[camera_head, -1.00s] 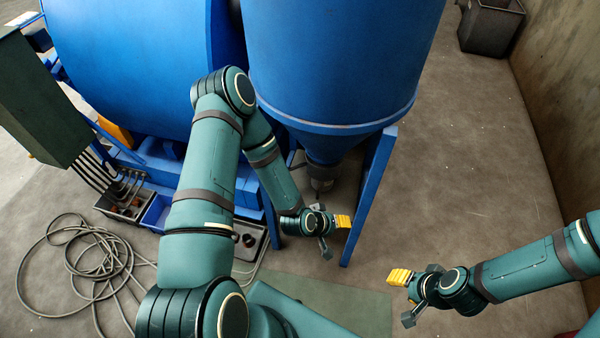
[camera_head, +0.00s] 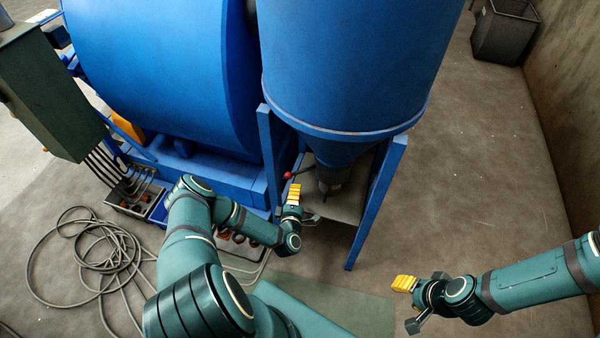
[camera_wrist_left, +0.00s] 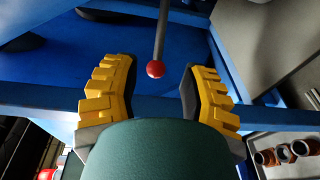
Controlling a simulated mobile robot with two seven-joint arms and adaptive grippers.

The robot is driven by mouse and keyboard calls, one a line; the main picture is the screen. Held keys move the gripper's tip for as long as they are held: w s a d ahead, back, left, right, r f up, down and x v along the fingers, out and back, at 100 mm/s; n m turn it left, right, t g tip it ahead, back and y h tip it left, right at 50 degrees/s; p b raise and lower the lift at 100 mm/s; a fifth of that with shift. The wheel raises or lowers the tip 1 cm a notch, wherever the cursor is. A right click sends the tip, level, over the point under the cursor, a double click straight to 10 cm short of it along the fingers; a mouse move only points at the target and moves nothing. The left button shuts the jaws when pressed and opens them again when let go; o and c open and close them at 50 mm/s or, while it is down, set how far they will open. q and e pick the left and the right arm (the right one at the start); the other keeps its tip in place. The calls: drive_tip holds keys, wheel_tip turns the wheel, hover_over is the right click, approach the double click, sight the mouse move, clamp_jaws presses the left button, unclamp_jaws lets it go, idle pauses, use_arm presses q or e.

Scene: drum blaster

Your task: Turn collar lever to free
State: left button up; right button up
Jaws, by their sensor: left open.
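The collar lever is a thin grey rod with a red ball knob (camera_head: 288,175), beside the grey collar (camera_head: 330,178) under the blue hopper. In the left wrist view the red knob (camera_wrist_left: 155,69) hangs between and beyond the two yellow-padded fingers, and the rod runs up from it. My left gripper (camera_head: 294,192) is open just below the knob in the head view, and I see no finger touching it. In the left wrist view the open left gripper (camera_wrist_left: 158,95) has a wide gap. My right gripper (camera_head: 404,284) is over the floor at the lower right, its finger gap unclear.
Blue frame legs (camera_head: 377,205) stand either side of the collar. The blue drum (camera_head: 165,75) is at the left. Coiled hose (camera_head: 85,255) lies on the floor. A tray with several copper-coloured fittings (camera_wrist_left: 283,155) shows in the left wrist view. Floor right of the frame is clear.

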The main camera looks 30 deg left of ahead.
sight(300, 172)
use_arm(q)
drive_tip(key=b+x, duration=0.2)
drive_tip(key=x, duration=0.8)
drive_tip(key=shift+w, duration=0.15)
drive_tip(key=shift+c, duration=0.3)
clamp_jaws()
